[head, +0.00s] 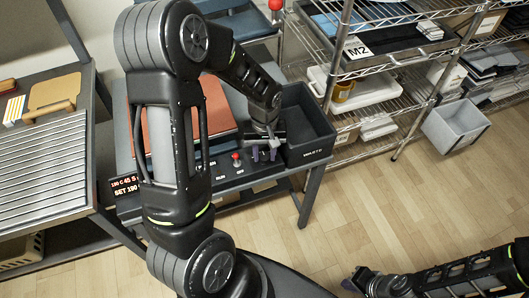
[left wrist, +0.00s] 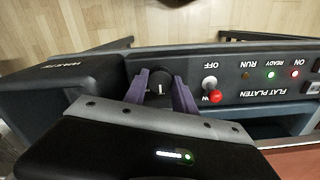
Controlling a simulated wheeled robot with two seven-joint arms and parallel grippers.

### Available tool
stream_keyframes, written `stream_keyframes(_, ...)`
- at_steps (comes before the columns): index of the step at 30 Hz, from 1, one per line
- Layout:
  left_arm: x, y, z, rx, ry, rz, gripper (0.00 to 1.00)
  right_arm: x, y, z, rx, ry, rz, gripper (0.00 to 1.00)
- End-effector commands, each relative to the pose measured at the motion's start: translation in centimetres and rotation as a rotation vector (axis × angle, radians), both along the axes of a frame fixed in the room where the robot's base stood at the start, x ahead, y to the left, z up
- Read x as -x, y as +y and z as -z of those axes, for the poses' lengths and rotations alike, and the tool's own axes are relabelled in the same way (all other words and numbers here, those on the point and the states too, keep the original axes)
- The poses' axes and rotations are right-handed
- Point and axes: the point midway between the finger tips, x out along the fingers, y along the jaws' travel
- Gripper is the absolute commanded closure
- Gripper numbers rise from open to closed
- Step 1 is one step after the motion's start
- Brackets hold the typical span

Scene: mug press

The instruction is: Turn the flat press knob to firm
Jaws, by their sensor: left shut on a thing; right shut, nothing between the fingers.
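The flat press knob (left wrist: 161,83) is a dark round knob with a white pointer line, on the black control panel of the press. My left gripper (left wrist: 160,92) has its purple fingers on either side of the knob, closed on it. In the head view the left gripper (head: 265,154) is at the panel's right end, fingers pointing at it, and hides the knob. Its scale marks cannot be read. My right gripper (head: 360,280) is shut and empty, low over the floor at the bottom right, away from the press.
A red-tipped toggle switch (left wrist: 214,94) sits close beside the knob, with lit ON and READY lamps beyond. A dark waste bin (head: 305,151) adjoins the panel. The red-brown press plate (head: 216,105) lies behind my left arm. A wire shelf (head: 390,65) stands right; open floor in front.

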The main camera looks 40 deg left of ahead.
Motion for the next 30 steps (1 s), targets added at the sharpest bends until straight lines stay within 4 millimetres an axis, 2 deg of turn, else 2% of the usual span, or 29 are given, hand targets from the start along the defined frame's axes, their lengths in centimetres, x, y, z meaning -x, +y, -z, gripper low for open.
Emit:
stream_keyframes(11,0.0,0.0,0.0,0.0,0.0,0.147,1.0,0.0,0.0,0.4,0.0,0.0,0.0,1.0)
stream_keyframes(30,0.0,0.0,0.0,0.0,-0.001,0.686,1.0,0.0,0.0,1.2,0.0,-0.001,0.0,1.0)
